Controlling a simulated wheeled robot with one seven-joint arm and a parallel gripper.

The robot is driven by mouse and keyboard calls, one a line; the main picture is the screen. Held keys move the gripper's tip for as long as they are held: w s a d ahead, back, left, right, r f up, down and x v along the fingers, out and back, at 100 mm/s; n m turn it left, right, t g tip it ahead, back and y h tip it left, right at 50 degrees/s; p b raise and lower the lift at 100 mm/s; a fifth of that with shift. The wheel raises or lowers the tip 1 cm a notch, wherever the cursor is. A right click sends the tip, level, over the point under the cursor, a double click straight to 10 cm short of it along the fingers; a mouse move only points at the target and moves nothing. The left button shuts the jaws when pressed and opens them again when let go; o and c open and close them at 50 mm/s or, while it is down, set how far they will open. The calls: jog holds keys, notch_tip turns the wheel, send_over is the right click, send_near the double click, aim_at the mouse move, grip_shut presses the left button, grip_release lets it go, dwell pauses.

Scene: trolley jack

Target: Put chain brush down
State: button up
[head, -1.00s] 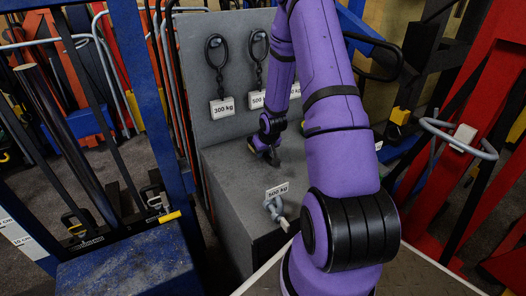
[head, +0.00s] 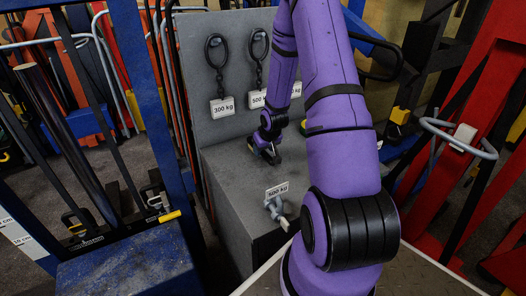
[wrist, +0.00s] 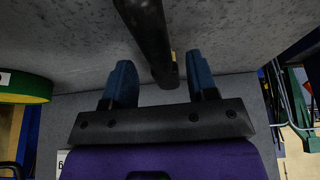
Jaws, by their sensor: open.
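A long dark rod, apparently the chain brush's handle (wrist: 148,32), runs from the top edge of the wrist view down between my fingers. My gripper (wrist: 161,82) is open, with one blue fingertip on each side of the rod and visible gaps to it. In the head view my gripper (head: 266,152) is low over the top of the grey block (head: 228,167). The brush is not clearly made out there. Its bristles are not visible, and I cannot tell whether it rests fully on the surface.
A green and yellow item (head: 304,128) shows beside my arm, and a green round thing (wrist: 24,88) is at the wrist view's left. Tagged hooks (head: 217,80) hang on the grey panel behind. Blue frames (head: 150,100) stand left.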

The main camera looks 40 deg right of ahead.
jog(key=v, duration=0.8)
jog(key=shift+s+a+r, duration=0.2)
jog(key=shift+a+r, duration=0.05)
jog(key=s+a+r+n+h, duration=0.1)
jog(key=s+a+r, duration=0.1)
jog(key=a+r, duration=0.65)
jog(key=s+a+r, duration=0.2)
jog(key=a+r, duration=0.2)
jog(key=r, duration=0.9)
jog(key=s+a+r+n+y, duration=0.1)
jog(key=s+a+r, duration=0.4)
jog(key=s, duration=0.4)
jog(key=s+a+r+y, duration=0.1)
jog(key=s+a+r, duration=0.5)
jog(key=s, duration=0.3)
jog(key=shift+a+n+t, duration=0.4)
jog(key=shift+a, duration=0.3)
jog(key=shift+w, duration=0.1)
